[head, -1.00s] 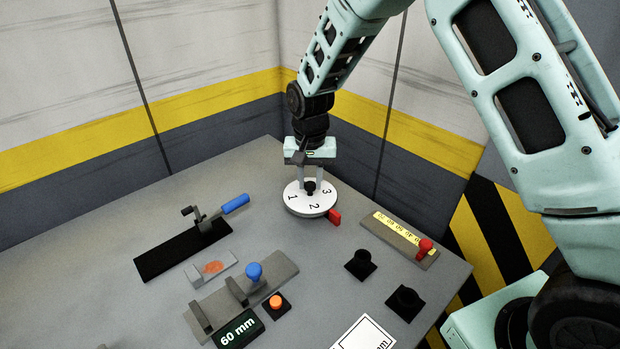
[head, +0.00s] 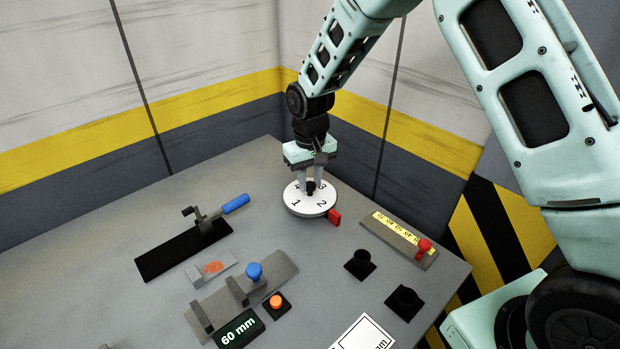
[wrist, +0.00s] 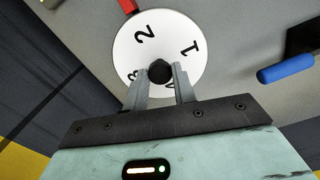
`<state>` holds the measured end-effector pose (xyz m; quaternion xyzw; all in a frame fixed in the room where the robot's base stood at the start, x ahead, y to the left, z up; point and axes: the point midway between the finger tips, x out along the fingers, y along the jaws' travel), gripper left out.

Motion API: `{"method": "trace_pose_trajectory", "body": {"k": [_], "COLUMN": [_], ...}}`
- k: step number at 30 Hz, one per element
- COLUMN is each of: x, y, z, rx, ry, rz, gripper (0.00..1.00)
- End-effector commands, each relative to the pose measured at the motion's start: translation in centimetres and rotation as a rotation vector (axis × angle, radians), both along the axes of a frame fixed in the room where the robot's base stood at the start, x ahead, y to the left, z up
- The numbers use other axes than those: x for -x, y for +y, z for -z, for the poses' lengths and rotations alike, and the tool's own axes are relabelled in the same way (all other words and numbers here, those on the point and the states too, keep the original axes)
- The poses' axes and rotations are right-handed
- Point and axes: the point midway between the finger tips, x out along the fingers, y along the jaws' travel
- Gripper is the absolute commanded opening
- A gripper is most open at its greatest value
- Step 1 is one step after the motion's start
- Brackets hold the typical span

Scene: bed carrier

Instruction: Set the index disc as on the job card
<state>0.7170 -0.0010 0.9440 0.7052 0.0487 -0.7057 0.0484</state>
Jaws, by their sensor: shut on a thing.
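The white index disc (head: 298,207) with black numbers lies at the back of the grey table. A red pointer block (head: 334,217) sits at its right front edge, and the 2 is the number nearest to it. My gripper (head: 311,187) is above the disc, shut on its black centre knob (wrist: 159,71). In the wrist view the disc (wrist: 170,30) shows 2 and 1 clearly; other numbers are partly hidden by the fingers. The red block (wrist: 128,6) is at the top edge there. The job card (head: 362,334) is cut off at the bottom, its text mostly unseen.
Left of the disc is a black plate with a blue-handled lever (head: 234,204). In front are a blue-knobbed slide (head: 254,271), an orange button (head: 276,301) and a "60 mm" display (head: 238,329). A yellow scale with a red knob (head: 424,247) and black sockets (head: 404,302) are at right.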

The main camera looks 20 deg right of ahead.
Motion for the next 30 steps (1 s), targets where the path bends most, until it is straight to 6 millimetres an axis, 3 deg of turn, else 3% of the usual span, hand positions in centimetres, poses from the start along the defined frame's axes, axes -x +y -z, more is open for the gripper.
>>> {"method": "trace_pose_trajectory", "body": {"k": [11, 12, 14, 15, 25, 30], "x": [-0.1, -0.1, -0.1, -0.1, -0.1, -0.1], "y": [0.0, 0.0, 0.0, 0.0, 0.0, 0.0], "z": [-0.1, -0.1, -0.1, -0.1, -0.4, -2.7], "rx": [0.001, 0.001, 0.001, 0.001, 0.001, -0.001], "ry": [-0.002, -0.002, -0.002, -0.002, -0.002, -0.006], "rz": [-0.01, -0.01, -0.01, -0.01, -0.009, -0.009], "gripper": [0.04, 0.29, 0.46, 0.48, 0.48, 0.48]}}
